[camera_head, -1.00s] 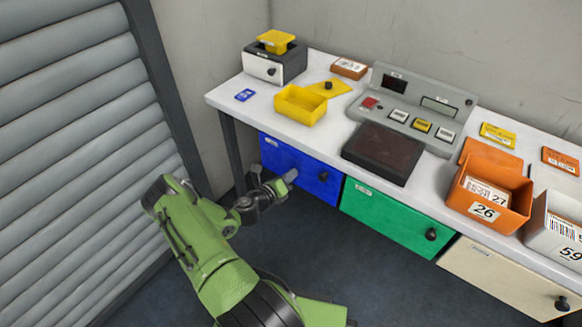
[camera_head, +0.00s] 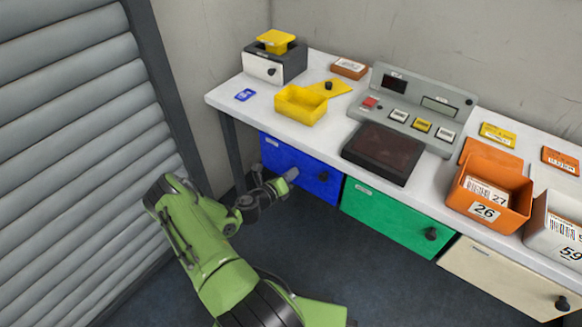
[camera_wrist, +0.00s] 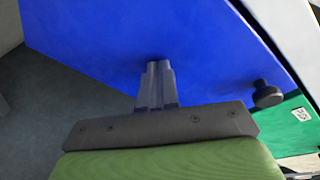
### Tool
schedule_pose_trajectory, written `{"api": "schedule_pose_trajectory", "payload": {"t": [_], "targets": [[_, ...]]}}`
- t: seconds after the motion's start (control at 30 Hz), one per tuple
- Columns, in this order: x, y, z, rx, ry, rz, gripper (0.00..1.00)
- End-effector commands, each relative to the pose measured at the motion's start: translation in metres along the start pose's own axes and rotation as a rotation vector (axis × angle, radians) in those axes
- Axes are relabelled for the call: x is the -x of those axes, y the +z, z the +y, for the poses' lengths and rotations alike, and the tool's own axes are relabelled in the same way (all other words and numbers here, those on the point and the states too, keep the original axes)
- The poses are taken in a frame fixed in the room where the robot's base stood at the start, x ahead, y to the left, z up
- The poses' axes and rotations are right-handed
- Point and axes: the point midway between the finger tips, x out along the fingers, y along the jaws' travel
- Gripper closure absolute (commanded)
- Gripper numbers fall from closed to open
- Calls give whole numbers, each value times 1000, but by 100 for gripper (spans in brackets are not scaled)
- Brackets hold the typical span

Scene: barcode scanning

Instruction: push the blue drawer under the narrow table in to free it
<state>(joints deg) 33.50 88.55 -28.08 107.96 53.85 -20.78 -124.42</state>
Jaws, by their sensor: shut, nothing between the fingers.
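The blue drawer (camera_head: 313,180) sits under the left end of the narrow white table (camera_head: 225,97), with a dark round knob on its front. In the wrist view its blue front (camera_wrist: 130,35) fills the upper middle, with the knob (camera_wrist: 267,94) at the right. My gripper (camera_head: 291,174) is shut and empty. Its fingertips (camera_wrist: 159,66) are at the drawer front, left of the knob, touching it or very close; I cannot tell which. The drawer front looks about level with the table's front edge.
A green drawer (camera_head: 393,217) and a cream drawer (camera_head: 505,280) lie to the right. On the table are a yellow bin (camera_head: 300,106), a grey console (camera_head: 415,108) and an orange bin (camera_head: 492,197). A shutter (camera_head: 70,130) stands left. The floor in front is clear.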

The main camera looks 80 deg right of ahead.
Motion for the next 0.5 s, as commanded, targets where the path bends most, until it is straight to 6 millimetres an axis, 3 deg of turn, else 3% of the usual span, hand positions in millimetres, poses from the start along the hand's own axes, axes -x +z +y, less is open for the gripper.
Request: {"api": "schedule_pose_trajectory", "payload": {"t": [0.33, 0.5], "targets": [[-5, 1, -2, 0, -2, 0, 100], [14, -1, 2, 3, 2, 0, 100]]}}
